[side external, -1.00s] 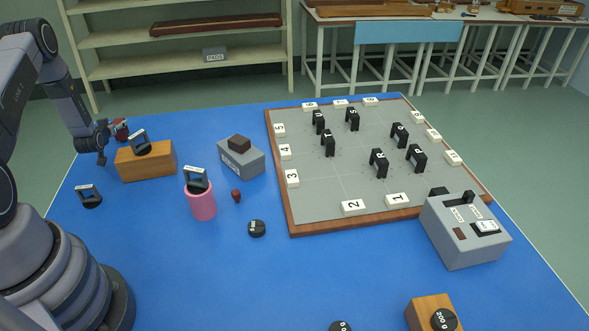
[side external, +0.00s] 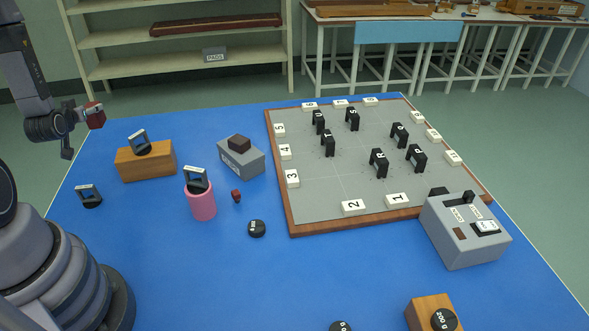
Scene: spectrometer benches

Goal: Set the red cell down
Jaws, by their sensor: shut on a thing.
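My gripper (side external: 82,118) is at the left, above the back left part of the blue table. It is shut on the red cell (side external: 96,117), a small dark red block, and holds it up in the air. The fingers are small and partly hidden here, so the exact grip is unclear. A smaller red piece (side external: 236,196) stands on the table right of the pink cylinder.
A wooden block (side external: 158,165) and the pink cylinder (side external: 202,206) each bear a black framed piece. A grey box (side external: 240,160) carries a dark red block. The numbered grey board (side external: 330,205) holds several black lettered stands. The blue table (side external: 150,265) is clear at front left.

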